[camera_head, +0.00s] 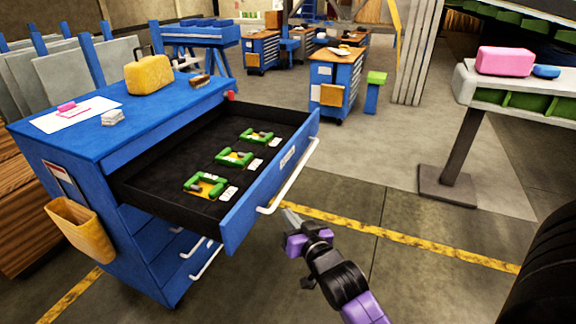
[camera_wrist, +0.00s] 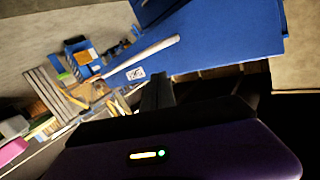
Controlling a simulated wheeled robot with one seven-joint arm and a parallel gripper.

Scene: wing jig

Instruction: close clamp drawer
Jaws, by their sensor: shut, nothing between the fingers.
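The clamp drawer (camera_head: 135,187) is pulled out of the blue cabinet (camera_head: 60,165) in the head view. Several green clamps (camera_head: 234,157) lie in its black tray with small white labels. Its blue front (camera_head: 235,222) carries a long white handle bar (camera_head: 290,178). My gripper (camera_head: 291,216) is shut and empty, in front of the drawer front, just below and beside the handle. Whether it touches the handle or front cannot be told. In the wrist view the blue front (camera_wrist: 228,35) and white handle (camera_wrist: 143,55) lie beyond the dark fingers (camera_wrist: 157,90).
On the cabinet top are a yellow case (camera_head: 148,75) and a white sheet (camera_head: 75,114). A bin (camera_head: 80,230) hangs on its side. A grey stand (camera_head: 455,165) is at the right. Open floor (camera_head: 420,215) with a yellow line lies between.

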